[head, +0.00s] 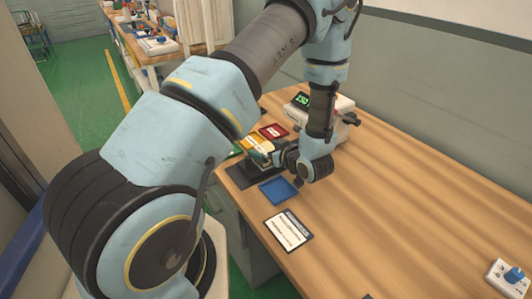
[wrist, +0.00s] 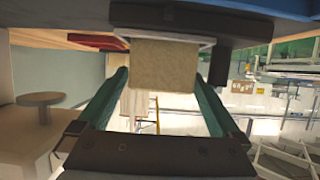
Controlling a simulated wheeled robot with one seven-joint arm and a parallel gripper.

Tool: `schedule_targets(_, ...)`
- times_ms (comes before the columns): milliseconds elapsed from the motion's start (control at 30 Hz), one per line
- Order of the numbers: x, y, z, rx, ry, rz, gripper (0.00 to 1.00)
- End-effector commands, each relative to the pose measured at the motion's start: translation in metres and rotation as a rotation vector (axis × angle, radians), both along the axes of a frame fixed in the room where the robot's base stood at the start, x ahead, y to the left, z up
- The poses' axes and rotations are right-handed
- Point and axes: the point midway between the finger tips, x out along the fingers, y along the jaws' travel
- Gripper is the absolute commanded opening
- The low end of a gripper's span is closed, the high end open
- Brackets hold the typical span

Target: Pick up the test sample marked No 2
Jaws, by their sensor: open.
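My gripper (head: 262,155) is low over the wooden table, at a dark tray (head: 246,177); my arm hides part of this spot in the head view. In the wrist view my gripper (wrist: 163,80) is open, with its two green fingers apart. A tan, rough-faced block (wrist: 150,66) shows between and beyond the fingertips, with a pale plate or edge above it. I see no number on the block, so I cannot tell whether it is sample No 2. I cannot tell if the fingers touch it.
A blue square (head: 279,190) and a white labelled card (head: 288,230) lie on the table (head: 400,190). Red (head: 274,131) and orange (head: 249,142) cards lie behind my gripper. A machine with a green display (head: 302,100) stands close behind. A blue-knobbed box (head: 511,277) sits far right. The table's middle is clear.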

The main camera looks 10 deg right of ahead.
Motion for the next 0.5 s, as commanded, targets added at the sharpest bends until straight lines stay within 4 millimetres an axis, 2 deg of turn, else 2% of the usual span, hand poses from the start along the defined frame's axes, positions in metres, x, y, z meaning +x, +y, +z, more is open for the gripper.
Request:
schedule_targets(67, -0.0002, -0.0001, -0.0001, 0.000, 0.000, 0.000, 1.00)
schedule_targets(500, -0.0005, -0.0002, 0.0001, 0.000, 0.000, 0.000, 0.52)
